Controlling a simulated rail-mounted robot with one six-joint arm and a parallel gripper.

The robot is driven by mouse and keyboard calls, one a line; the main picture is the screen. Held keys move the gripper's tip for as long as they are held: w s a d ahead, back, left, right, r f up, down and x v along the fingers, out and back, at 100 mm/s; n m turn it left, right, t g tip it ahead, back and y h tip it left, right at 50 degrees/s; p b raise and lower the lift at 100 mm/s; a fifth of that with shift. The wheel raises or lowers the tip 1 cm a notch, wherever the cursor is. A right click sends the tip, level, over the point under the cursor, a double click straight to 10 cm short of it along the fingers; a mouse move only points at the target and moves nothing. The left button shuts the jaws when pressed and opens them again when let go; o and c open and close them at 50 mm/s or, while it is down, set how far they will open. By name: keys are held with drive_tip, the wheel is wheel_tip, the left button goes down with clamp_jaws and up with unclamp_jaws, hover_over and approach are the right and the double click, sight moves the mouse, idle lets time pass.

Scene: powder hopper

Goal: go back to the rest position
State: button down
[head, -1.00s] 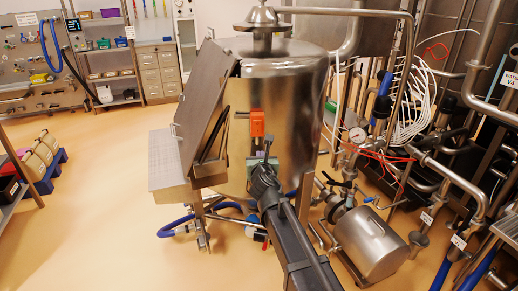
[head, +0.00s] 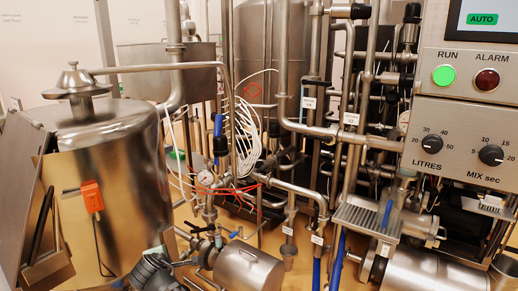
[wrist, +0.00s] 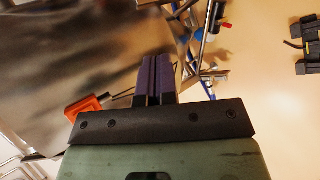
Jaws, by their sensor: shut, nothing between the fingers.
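My gripper (wrist: 153,77) is shut and empty in the wrist view, its two purple fingers close together. In the head view, part of my dark arm shows at the bottom left, in front of the hopper; the fingertips are not clear there. The steel hopper (head: 115,170) stands at the left with a domed cap on top. An orange latch or switch box (head: 91,196) is on its side. The orange box also shows in the wrist view (wrist: 88,107), left of the fingers and apart from them.
A control panel (head: 465,125) with a green RUN light, a red ALARM light and two dials fills the upper right. Steel pipes, valves and a horizontal steel tank (head: 248,268) crowd the middle. In the wrist view, open floor (wrist: 265,85) lies to the right.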

drive_tip(key=s+d+r+m+g+h+p, duration=0.1)
drive_tip(key=s+d+m+g+p, duration=0.2)
drive_tip(key=d+m, duration=0.4)
drive_tip(key=s+d+r+m+g+p, duration=0.1)
drive_tip(key=s+d+m+g+p, duration=0.2)
drive_tip(key=d, duration=2.2)
drive_tip(key=s+d+r+m+g+h+p, duration=0.1)
drive_tip(key=s+d+m+g+p, duration=0.2)
drive_tip(key=d+m, duration=1)
drive_tip(key=s+d+g, duration=0.1)
drive_tip(key=d, duration=0.1)
drive_tip(key=shift+d+r+h+p, duration=0.3)
drive_tip(key=shift+d+r, duration=0.1)
